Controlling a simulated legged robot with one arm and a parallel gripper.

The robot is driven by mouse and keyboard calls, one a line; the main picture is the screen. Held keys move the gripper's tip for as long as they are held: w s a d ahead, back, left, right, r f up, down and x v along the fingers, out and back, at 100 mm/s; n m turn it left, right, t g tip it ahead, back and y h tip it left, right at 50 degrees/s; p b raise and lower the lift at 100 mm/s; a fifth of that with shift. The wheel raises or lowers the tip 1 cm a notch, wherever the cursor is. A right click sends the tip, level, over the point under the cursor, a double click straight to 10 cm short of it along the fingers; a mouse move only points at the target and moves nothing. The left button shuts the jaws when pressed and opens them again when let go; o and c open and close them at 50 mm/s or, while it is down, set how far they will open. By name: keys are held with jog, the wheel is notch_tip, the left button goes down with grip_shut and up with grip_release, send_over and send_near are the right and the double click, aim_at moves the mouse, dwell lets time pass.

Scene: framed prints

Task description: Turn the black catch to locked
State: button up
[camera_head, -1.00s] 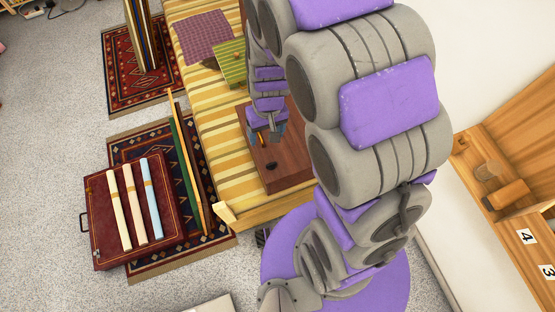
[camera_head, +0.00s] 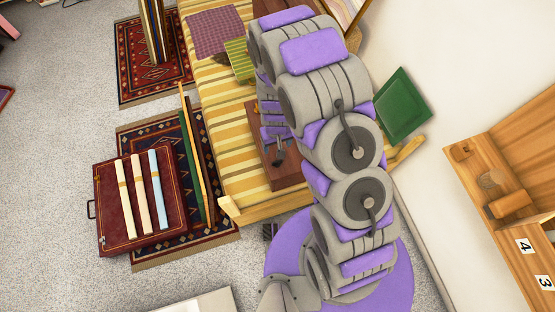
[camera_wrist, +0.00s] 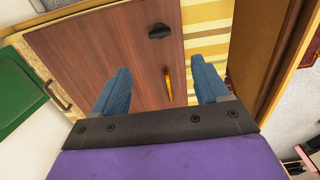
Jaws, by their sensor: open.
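The black catch (camera_wrist: 160,31) sits on a brown wooden panel (camera_wrist: 105,45), near its far edge in the wrist view. A slim orange-yellow piece (camera_wrist: 168,84) also shows on the panel, nearer to me. My gripper (camera_wrist: 160,65) is open, with its two blue fingers apart and nothing held between them. The catch lies beyond the fingertips in the picture and appears apart from them. In the head view the brown panel (camera_head: 287,174) lies on the striped cloth, partly covered by my arm. I cannot make out the catch there or tell its setting.
A striped yellow cloth (camera_head: 240,180) covers the wood-framed bench. A green panel (camera_head: 403,105) is to the right, beside the wall. A dark red case (camera_head: 112,215) with several rolls lies at left on a rug. A wooden unit (camera_head: 510,170) stands at far right.

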aim_at(277, 163)
notch_tip(277, 163, down, 14)
jog(key=b, duration=0.3)
jog(key=shift+f, duration=0.2)
jog(key=c, duration=1.1)
